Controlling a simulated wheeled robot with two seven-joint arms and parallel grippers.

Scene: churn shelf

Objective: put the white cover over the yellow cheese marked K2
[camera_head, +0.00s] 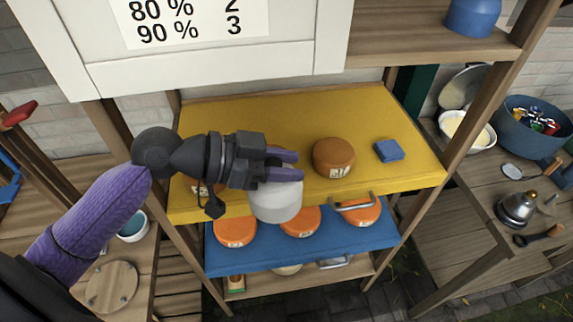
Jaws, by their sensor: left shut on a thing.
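My left gripper (290,164) is shut on the white cover (275,203). The cover hangs below the fingers near the front edge of the yellow shelf (262,118), partly in front of the lower blue shelf. A brown-orange cheese (333,155) with a small label stands on the yellow shelf, right of the gripper and apart from it. Another cheese (203,188) on that shelf is mostly hidden by my wrist. The labels are too small to read, so I cannot tell which cheese is K2. My right gripper is not in view.
A blue block (389,150) lies on the yellow shelf's right. Orange cheeses (235,232) stand on the blue shelf (260,262) below. A white panel (215,60) hangs above. Wooden posts flank the shelves.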

